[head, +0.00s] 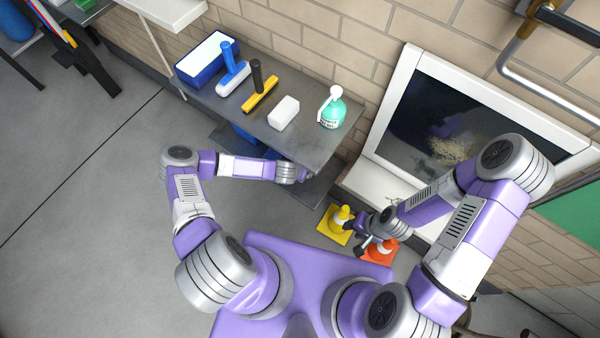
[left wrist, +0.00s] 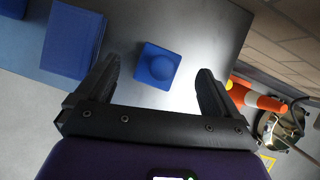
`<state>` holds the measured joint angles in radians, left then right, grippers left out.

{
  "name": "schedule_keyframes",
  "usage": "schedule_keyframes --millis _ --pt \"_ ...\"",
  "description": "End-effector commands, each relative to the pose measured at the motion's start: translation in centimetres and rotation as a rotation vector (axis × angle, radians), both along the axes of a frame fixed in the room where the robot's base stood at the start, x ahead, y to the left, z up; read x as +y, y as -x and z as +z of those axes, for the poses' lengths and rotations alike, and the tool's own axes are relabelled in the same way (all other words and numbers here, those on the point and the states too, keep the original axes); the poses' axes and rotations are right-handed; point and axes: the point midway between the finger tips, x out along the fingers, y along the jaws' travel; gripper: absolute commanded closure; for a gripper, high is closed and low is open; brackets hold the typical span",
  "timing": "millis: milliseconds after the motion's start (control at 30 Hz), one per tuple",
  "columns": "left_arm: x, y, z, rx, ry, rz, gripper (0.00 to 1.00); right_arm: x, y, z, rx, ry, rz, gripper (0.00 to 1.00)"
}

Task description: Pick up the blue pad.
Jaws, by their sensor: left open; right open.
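A blue square piece with a rounded bump on top, which looks like the blue pad (left wrist: 157,66), lies on a grey surface in the left wrist view. My left gripper (left wrist: 157,78) is open, with one finger to each side of the pad in the picture and a gap on both sides. It is not closed on the pad. In the head view the left gripper's fingers are hidden by the tabletop edge, and I cannot make out the pad there. My right gripper (head: 361,236) is open and empty, low beside the traffic cones.
A yellow cone (head: 341,216) and an orange cone (head: 381,250) stand near my right gripper. A larger blue box (left wrist: 72,40) lies left of the pad.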

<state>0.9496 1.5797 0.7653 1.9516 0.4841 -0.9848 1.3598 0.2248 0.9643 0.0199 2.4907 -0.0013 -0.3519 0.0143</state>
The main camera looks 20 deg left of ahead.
Motion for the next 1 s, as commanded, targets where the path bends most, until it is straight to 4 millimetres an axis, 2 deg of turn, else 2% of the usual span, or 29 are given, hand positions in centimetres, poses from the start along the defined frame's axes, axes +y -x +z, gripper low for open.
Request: schedule_keyframes --millis 100,300,600,667,1000 --pt "-0.3 -0.8 -1.7 -0.001 0.001 -0.001 0.05 0.0 0.0 -1.4 0.0 0.0 0.0 0.57" --pt "-0.6 -2.1 -3.8 -0.001 -0.001 -0.004 0.05 0.0 0.0 -2.8 0.0 0.0 0.0 0.57" --pt "-0.6 -2.4 -4.0 -0.002 -0.001 -0.006 0.05 0.0 0.0 -2.8 0.0 0.0 0.0 0.57" --pt "-0.6 -2.4 -4.0 -0.002 -0.001 -0.006 0.12 0.0 0.0 -2.8 0.0 0.0 0.0 0.57" --pt "-0.6 -2.3 -4.0 -0.002 -0.001 -0.007 0.64 0.0 0.0 -2.8 0.0 0.0 0.0 0.57"
